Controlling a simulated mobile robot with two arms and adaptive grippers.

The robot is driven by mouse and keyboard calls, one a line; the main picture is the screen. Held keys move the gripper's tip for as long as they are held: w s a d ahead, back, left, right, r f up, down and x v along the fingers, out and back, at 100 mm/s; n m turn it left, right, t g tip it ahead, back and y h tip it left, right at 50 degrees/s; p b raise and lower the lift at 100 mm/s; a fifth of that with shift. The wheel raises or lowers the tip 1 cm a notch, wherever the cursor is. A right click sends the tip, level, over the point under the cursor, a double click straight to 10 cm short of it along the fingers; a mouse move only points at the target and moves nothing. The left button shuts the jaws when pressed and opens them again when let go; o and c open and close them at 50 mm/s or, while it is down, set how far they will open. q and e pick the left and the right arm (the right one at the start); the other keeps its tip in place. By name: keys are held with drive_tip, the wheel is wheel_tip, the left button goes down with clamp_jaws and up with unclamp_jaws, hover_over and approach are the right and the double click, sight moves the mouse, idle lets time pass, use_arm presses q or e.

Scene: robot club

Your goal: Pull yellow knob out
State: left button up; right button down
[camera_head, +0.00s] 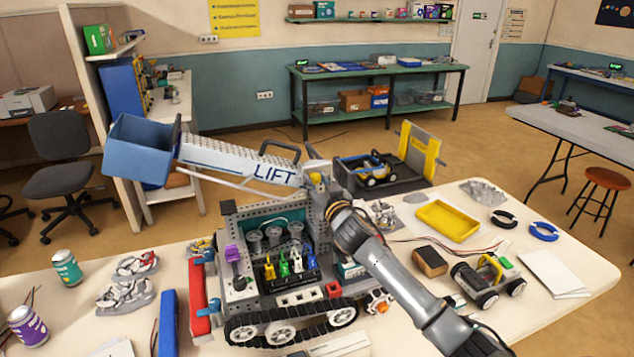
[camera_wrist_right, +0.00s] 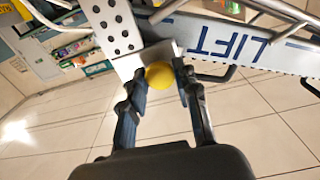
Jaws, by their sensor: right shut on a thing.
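The yellow knob (camera_wrist_right: 159,76) is a small round ball at the base of the boom marked LIFT (camera_wrist_right: 235,45). In the right wrist view it sits between the two black fingers of my right gripper (camera_wrist_right: 160,82), which is shut on it. In the head view the knob (camera_head: 316,178) is a small yellow spot at the boom's right end, at the top of the grey tracked robot model (camera_head: 262,215). My right arm reaches up to it from the lower right. Fine finger contact is hard to see there. My left gripper is not in view.
The boom rises leftward and carries a blue bin (camera_head: 138,152). A row of coloured levers (camera_head: 290,262) and a purple knob (camera_head: 233,254) stand on the model's front. A yellow tray (camera_head: 447,221), a small wheeled car (camera_head: 488,280) and a brown block (camera_head: 430,261) lie right of my arm.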

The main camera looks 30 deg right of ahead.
drive_tip(key=shift+p+v, duration=0.3)
drive_tip(key=shift+v, duration=0.95)
drive_tip(key=shift+w+f, duration=0.15)
drive_tip(key=shift+f, duration=0.05)
drive_tip(key=c, duration=1.1)
unclamp_jaws()
drive_tip(key=shift+o, duration=0.6)
drive_tip(key=shift+r, duration=0.1)
drive_tip(key=v, duration=1.2)
drive_tip(key=shift+s, duration=0.3)
